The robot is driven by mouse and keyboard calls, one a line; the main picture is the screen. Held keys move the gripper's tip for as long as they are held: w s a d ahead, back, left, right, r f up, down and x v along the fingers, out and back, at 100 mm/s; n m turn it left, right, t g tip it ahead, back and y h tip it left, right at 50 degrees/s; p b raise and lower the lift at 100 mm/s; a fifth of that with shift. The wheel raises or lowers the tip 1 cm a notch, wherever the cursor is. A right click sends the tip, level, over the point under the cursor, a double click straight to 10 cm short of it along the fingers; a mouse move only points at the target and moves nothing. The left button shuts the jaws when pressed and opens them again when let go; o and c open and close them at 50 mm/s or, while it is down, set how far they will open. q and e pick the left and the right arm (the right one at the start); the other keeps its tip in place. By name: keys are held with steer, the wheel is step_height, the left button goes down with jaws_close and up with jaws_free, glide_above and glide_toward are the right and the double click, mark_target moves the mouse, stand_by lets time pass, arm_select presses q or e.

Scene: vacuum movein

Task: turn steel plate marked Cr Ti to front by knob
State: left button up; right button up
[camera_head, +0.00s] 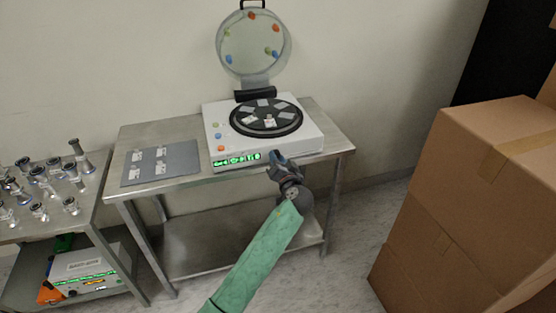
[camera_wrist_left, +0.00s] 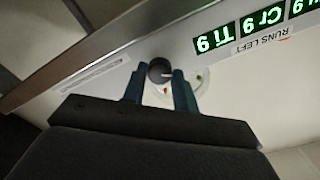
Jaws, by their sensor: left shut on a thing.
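My left gripper (camera_head: 277,158) is at the front face of the white machine (camera_head: 310,136). In the left wrist view its two blue fingers (camera_wrist_left: 160,88) are shut on a dark round knob (camera_wrist_left: 159,68) with a pale pointer line. In the head view the gripper hides the knob. A black round turntable (camera_head: 250,128) on the machine carries several grey steel plates (camera_head: 264,103); one at the front (camera_head: 269,122) bears small pale and red items. Their markings are too small to read. Green display text (camera_wrist_left: 262,20) includes "Cr 9" and "Ti 9". My right gripper is not in view.
The machine's clear round lid (camera_head: 253,45) stands open behind the turntable. A grey mat (camera_head: 160,165) with small pale items lies left on the steel table (camera_head: 118,185). A left cart (camera_head: 90,205) holds several metal fittings. Stacked cardboard boxes (camera_head: 470,190) stand at right.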

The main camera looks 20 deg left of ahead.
arm_select(q)
steer(key=m+p, duration=0.3)
steer(key=m, duration=0.3)
steer(key=shift+r, duration=0.15)
steer(key=shift+m+p, duration=0.5)
steer(key=shift+m, duration=0.8)
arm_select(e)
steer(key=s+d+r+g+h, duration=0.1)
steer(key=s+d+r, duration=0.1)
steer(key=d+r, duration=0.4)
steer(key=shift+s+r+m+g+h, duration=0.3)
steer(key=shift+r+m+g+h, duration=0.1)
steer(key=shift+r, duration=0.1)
arm_select(q)
steer(key=o, duration=1)
steer(key=shift+d, duration=0.1)
steer(key=shift+c, duration=0.2)
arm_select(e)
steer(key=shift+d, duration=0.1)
